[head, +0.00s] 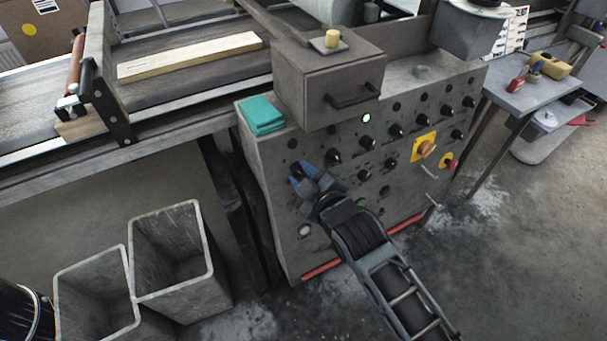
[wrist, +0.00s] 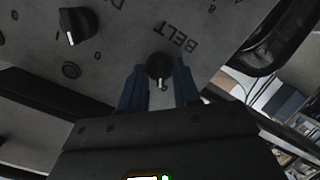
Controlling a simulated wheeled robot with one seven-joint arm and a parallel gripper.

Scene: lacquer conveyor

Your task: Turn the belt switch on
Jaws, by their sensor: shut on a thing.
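The belt switch (wrist: 160,68) is a round black knob with a pale pointer mark, under upside-down BELT lettering on the grey panel in the wrist view. Its pale mark points toward the bottom of that picture. My gripper (wrist: 160,84) has its two blue fingers on either side of the knob and is shut on it. In the head view my gripper (head: 298,175) is against the left part of the grey control cabinet's front (head: 270,160), and the belt switch is hidden there behind the fingers.
Another black knob (wrist: 76,25) sits to the left in the wrist view. In the head view, a lit green lamp (head: 366,118) and several knobs share the panel. A green cloth (head: 262,115) lies on the cabinet. Two grey bins (head: 165,218) stand at lower left.

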